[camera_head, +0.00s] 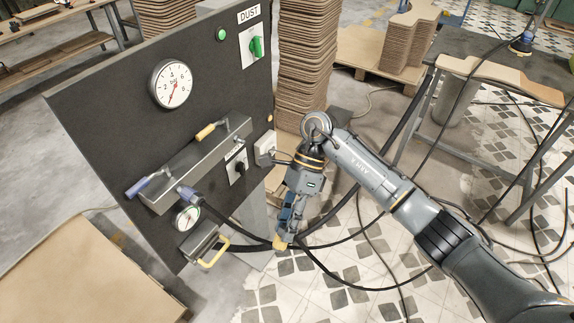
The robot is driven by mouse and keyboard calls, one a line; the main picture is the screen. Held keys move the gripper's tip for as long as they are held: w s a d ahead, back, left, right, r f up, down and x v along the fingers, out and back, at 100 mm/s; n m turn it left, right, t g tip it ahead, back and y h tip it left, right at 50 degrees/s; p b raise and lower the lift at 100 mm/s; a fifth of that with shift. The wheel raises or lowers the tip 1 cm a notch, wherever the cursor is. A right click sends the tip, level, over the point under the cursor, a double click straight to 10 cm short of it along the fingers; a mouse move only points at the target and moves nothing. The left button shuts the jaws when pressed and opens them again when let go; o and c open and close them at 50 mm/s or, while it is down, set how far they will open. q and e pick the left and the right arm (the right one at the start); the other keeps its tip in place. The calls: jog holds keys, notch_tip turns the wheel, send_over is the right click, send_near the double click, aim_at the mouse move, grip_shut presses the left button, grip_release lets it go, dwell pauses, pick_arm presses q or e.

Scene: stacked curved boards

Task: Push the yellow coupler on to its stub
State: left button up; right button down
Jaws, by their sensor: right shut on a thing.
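My right gripper (286,232) points down in front of the lower right of the black panel, over the tiled floor. It is shut on the yellow coupler (280,243), which is partly hidden by the fingers. Black hoses run close by the coupler; I cannot tell which one joins it. The coupler hangs apart from the panel's face. I cannot make out its stub clearly. My left gripper is not in view.
The black panel (110,120) carries a large gauge (171,84), a grey metal box (190,170) with yellow and blue-grey handles, a small gauge (187,218) and a yellow-handled bracket (214,251). Stacked curved boards (304,60) stand behind. Hoses cross the floor at right.

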jog(key=w+r+m+t+y+b, duration=0.3)
jog(key=w+m+t+y+b, duration=0.2)
jog(key=w+m+t+y, duration=0.85)
jog(key=w+a+m+t+h+b, duration=0.1)
jog(key=w+a+m+t+h, duration=0.2)
jog(key=w+a+m+t, duration=0.1)
jog(key=shift+w+r+m, duration=0.2)
jog(key=shift+w+m, duration=0.45)
jog(key=shift+w, duration=0.05)
dwell(0.5)
jog(key=shift+b+x, duration=0.3)
jog(key=shift+x, duration=0.95)
jog(key=c, duration=1)
grip_release()
jog(key=shift+a, duration=0.1)
jog(key=shift+o, duration=0.2)
